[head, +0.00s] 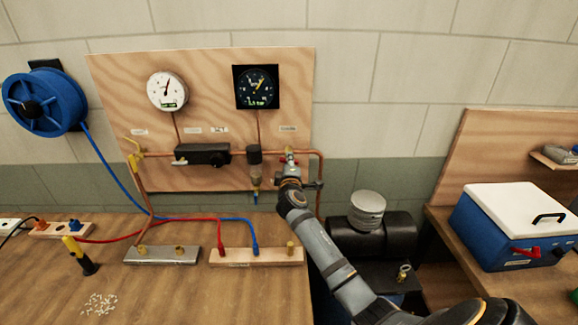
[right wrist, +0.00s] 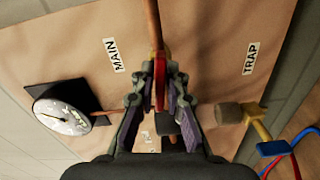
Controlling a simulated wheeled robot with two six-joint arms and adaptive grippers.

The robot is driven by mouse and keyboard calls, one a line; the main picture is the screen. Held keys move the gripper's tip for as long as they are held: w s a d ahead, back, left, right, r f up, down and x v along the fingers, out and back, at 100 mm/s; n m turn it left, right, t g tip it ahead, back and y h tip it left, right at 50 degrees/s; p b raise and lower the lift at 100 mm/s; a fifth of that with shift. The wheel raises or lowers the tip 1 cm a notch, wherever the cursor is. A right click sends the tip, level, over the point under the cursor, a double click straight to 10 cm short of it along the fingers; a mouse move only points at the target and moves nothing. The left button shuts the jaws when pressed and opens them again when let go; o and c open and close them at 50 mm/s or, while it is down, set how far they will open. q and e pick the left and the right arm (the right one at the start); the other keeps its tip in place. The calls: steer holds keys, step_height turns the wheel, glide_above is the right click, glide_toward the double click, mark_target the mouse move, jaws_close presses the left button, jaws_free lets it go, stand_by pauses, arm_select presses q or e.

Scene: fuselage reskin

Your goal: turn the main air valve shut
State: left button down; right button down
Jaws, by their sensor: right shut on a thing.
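The main air valve (head: 289,153) sits on the copper pipe at the right part of the plywood board, with bits of red showing in the head view. My right gripper (head: 289,179) is in front of it and hides much of it. In the right wrist view, my right gripper (right wrist: 160,80) has its two fingers closed on the valve's red handle (right wrist: 160,92). The handle looks in line with the copper pipe (right wrist: 153,25) there. A MAIN label (right wrist: 113,55) is beside it. My left gripper is not in view.
The board carries a white gauge (head: 167,91), a dark gauge (head: 256,87) and a black block (head: 202,154). A blue hose reel (head: 43,102) hangs at left. A black tank (head: 385,236) stands beside my right arm. A blue cooler (head: 513,225) is at right.

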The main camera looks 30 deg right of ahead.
steer(key=m+b, duration=0.8)
steer(key=f+m+b, duration=0.1)
steer(key=m+b, duration=0.2)
steer(key=b, duration=0.1)
steer(key=shift+m+b, duration=0.3)
steer(key=shift+m, duration=0.1)
steer(key=shift+r+m+b, duration=0.2)
steer(key=shift+m+b, duration=1.7)
steer(key=shift+m, duration=0.1)
steer(key=c, duration=1.7)
jaws_free()
steer(key=shift+c, duration=0.2)
steer(key=o, duration=0.3)
steer(key=shift+r, duration=0.2)
steer(key=shift+s+a, duration=0.1)
